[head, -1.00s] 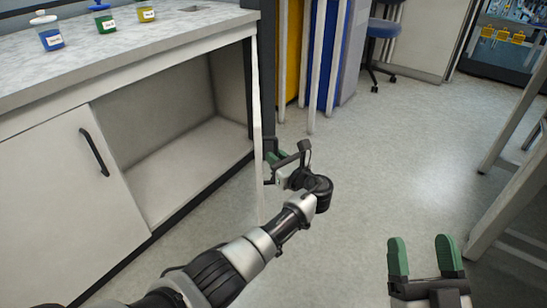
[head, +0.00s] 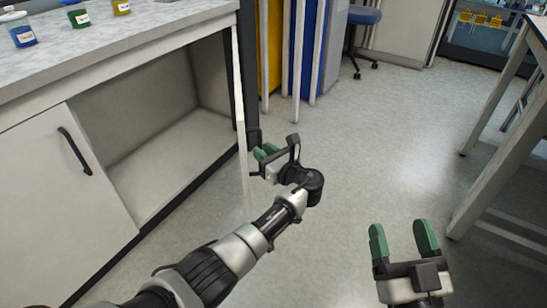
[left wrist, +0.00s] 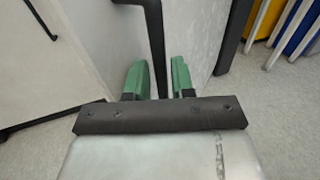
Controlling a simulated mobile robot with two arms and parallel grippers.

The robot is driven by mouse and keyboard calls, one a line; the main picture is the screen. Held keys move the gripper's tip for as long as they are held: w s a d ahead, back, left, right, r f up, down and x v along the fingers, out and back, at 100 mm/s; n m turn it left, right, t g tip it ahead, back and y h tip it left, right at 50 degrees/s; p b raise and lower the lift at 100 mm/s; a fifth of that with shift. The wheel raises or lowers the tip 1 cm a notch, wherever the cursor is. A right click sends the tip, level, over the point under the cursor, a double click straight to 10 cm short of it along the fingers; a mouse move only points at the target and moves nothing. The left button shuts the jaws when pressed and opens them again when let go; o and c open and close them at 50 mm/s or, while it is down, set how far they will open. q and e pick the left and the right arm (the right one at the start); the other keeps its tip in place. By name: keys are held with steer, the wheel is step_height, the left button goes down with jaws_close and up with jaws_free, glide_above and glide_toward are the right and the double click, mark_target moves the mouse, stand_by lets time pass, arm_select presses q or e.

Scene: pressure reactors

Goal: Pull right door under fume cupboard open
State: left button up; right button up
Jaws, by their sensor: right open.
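The right door (head: 240,125) under the fume cupboard stands swung out, seen nearly edge-on in the head view. The open compartment (head: 165,165) behind it looks empty. My left gripper (head: 264,153) is on the outer side of this door, at its dark handle. In the left wrist view, the black handle (left wrist: 154,35) runs down between the two green fingers (left wrist: 160,80), which are only a little apart. I cannot tell whether they press on it. My right gripper (head: 404,242) is open and empty above the floor at the lower right.
The left door (head: 55,205) with its black handle covers the left side. Several labelled containers (head: 75,14) stand on the worktop (head: 120,45). Yellow and blue panels and a blue stool (head: 363,15) are behind. A grey table leg (head: 490,145) stands at right; the middle floor is clear.

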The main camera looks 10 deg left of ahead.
arm_select(q)
steer(key=p+v, duration=0.1)
steer(key=v, duration=0.4)
steer(key=shift+s+d, duration=0.15)
steer(key=shift+d, duration=0.05)
arm_select(e)
steer(key=f+g, duration=0.1)
steer(key=f+g+h, duration=0.1)
steer(key=f, duration=0.1)
steer(key=f+g, duration=0.1)
steer(key=g, duration=0.1)
steer(key=shift+w+d+f, duration=0.2)
steer(key=shift+d+f, duration=0.15)
arm_select(q)
steer(key=shift+c, duration=0.5)
